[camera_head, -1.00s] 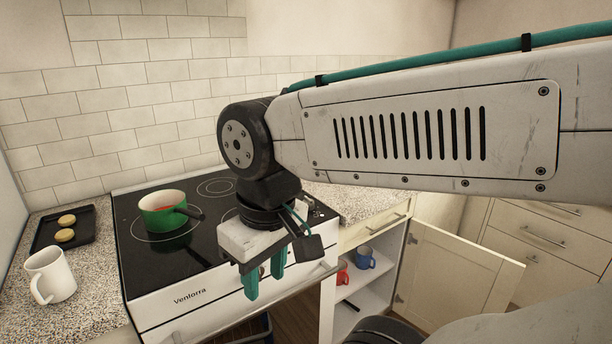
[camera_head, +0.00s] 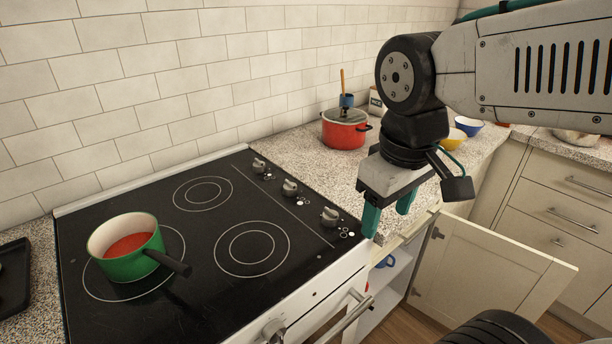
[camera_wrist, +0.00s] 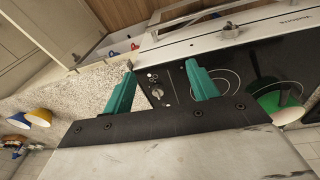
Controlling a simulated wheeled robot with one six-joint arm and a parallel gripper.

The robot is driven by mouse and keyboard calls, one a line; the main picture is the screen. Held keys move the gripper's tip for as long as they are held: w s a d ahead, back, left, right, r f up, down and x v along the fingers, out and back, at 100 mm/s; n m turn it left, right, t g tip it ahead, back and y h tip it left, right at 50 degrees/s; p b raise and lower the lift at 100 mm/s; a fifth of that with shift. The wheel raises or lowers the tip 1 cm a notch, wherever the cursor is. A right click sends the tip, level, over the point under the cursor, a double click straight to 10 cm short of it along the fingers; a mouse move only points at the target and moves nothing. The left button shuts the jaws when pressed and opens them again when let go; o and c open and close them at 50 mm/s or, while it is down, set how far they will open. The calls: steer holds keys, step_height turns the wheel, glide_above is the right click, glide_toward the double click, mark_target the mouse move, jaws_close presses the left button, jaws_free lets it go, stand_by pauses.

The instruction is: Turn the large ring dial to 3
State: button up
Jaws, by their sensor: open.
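Three grey knobs run along the right edge of the black cooktop (camera_head: 190,222): a back knob (camera_head: 258,166), a middle knob (camera_head: 290,188) and a front knob (camera_head: 330,217). White markings lie beside them, too small to read. I cannot tell which is the large ring dial. My gripper (camera_head: 388,211) is open and empty, pointing down, right of the front knob and apart from it in the picture. In the wrist view, a knob (camera_wrist: 156,91) shows between the green fingers.
A green pot (camera_head: 133,262) with red contents stands on the left ring, its handle towards the front. A red lidded pot (camera_head: 345,131) stands on the counter behind my gripper. An open cabinet door (camera_head: 490,272) juts out at the right. Another knob (camera_head: 273,331) is on the stove's front.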

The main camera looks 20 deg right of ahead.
steer(key=w+f+n+h, duration=0.1)
steer(key=w+n+h, duration=0.1)
steer(key=w+n, duration=1.2)
steer(key=n+t, duration=0.1)
steer(key=n, duration=0.8)
glide_toward(289, 184)
step_height(289, 184, down, 2)
steer(key=shift+n+t+h, duration=0.3)
steer(key=shift+h, duration=0.2)
steer(key=x, duration=0.8)
steer(key=shift+a, duration=0.15)
steer(key=c, duration=1)
